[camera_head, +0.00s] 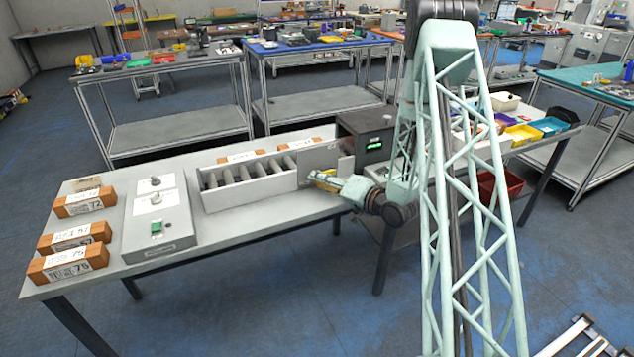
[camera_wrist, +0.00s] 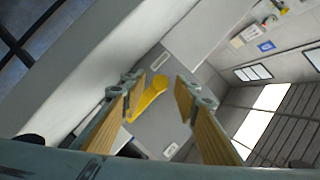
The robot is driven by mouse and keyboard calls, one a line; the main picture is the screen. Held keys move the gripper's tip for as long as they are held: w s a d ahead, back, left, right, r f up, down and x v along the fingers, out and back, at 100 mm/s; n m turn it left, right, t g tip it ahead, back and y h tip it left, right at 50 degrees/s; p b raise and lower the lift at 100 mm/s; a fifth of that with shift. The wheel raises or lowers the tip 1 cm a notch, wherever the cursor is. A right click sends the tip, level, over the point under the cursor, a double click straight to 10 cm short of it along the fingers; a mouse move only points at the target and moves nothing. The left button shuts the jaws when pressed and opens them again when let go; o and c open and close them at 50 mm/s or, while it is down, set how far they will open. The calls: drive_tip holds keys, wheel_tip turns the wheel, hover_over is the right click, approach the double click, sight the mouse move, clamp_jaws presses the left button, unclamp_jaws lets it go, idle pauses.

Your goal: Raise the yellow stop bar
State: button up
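The yellow stop bar (camera_wrist: 150,96) shows in the wrist view as a short, slanted yellow lever with a rounded upper end, against a grey panel. It lies in the gap between the two fingers of my gripper (camera_wrist: 160,83), closer to the left finger. The fingers have tan ribbed pads, stand well apart and hold nothing. I cannot tell how far beyond the fingertips the bar is. In the head view my gripper (camera_head: 332,182) is at the right end of the roller conveyor (camera_head: 250,190), by its upright grey panel (camera_head: 317,160). There the bar is hard to tell from the gripper.
A dark box with a green display (camera_head: 374,145) stands just behind my gripper. A grey control box (camera_head: 157,225) and several labelled orange-brown boxes (camera_head: 75,262) are at the left of the table. More labelled boxes lie behind the conveyor. Coloured bins (camera_head: 523,134) stand at the right.

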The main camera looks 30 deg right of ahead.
drive_tip(key=shift+x, duration=1)
drive_tip(key=shift+c, duration=0.3)
clamp_jaws()
